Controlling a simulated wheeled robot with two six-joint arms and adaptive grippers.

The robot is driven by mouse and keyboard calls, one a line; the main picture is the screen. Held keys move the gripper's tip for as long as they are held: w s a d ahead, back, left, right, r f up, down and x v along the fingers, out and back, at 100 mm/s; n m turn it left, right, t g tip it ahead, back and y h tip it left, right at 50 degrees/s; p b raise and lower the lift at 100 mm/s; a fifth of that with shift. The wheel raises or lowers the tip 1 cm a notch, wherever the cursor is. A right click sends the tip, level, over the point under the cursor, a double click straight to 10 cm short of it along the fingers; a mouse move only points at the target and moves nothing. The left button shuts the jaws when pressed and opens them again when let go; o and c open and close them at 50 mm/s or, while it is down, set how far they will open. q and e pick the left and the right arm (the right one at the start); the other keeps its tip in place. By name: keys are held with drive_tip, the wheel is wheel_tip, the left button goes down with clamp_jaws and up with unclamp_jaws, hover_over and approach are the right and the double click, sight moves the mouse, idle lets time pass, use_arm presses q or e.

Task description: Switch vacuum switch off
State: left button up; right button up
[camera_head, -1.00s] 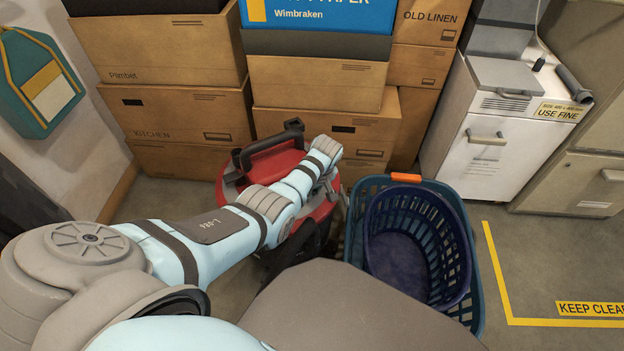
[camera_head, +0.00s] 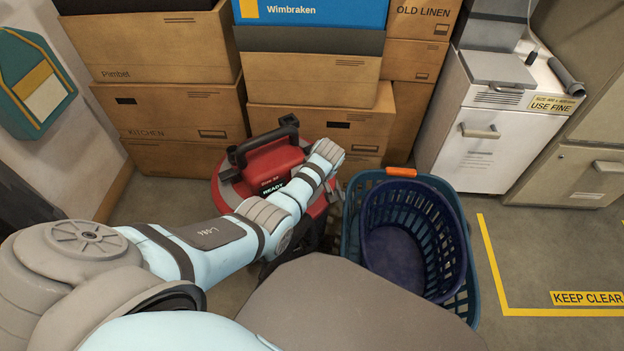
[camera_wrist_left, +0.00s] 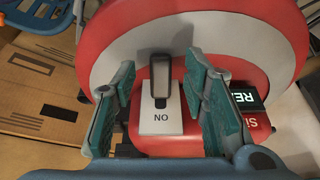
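The red vacuum (camera_head: 268,167) stands on the floor in front of the boxes, with a dark handle on top and a small panel reading READY. In the left wrist view its red and grey body (camera_wrist_left: 255,30) fills the upper middle. The vacuum switch (camera_wrist_left: 160,78) is a dark-framed rocker on a pale plate whose ON label appears upside down. My left gripper (camera_wrist_left: 160,75) is open, with one teal finger on either side of the switch. I cannot tell whether the fingers touch it. In the head view my forearm and wrist hide the gripper. My right gripper is not in view.
Stacked cardboard boxes (camera_head: 170,110) stand behind the vacuum. A teal laundry basket (camera_head: 352,225) with a dark blue basket (camera_head: 452,235) inside stands close to its right. A white cabinet unit (camera_head: 478,150) stands at the back right. Yellow-marked floor (camera_head: 545,255) at right is clear.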

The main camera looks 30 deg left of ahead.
use_arm(q)
drive_tip(key=v, duration=1)
drive_tip(key=shift+d+r, duration=0.15)
drive_tip(key=shift+r, duration=0.15)
drive_tip(key=shift+s+f, duration=0.1)
drive_tip(key=shift+s, duration=0.1)
